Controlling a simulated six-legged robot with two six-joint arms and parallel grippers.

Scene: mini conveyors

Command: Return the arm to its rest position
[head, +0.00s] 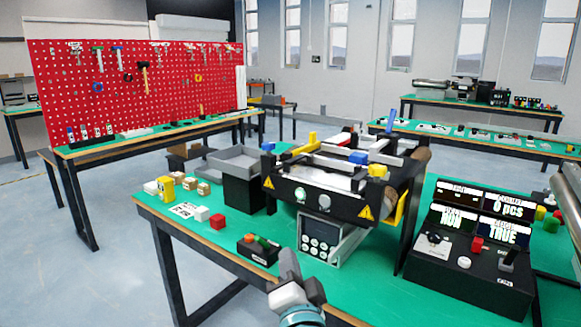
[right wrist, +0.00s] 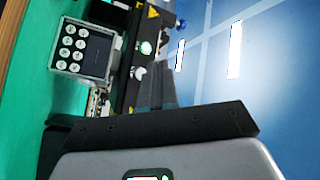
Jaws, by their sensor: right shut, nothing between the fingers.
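My right gripper (head: 287,256) shows in the head view at the bottom centre, its arm coming up from the lower edge. It is shut and empty, in front of the conveyor's keypad box (head: 319,238). In the right wrist view its dark fingers (right wrist: 157,85) are together, with the keypad box (right wrist: 85,47) to their left. My left gripper is in neither view.
The mini conveyor (head: 315,185) stands on the green table (head: 385,288). A button box (head: 258,249) is left of the gripper, near the table edge. A control console (head: 460,268) stands at right. A red cube (head: 217,221) and several small blocks lie at left.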

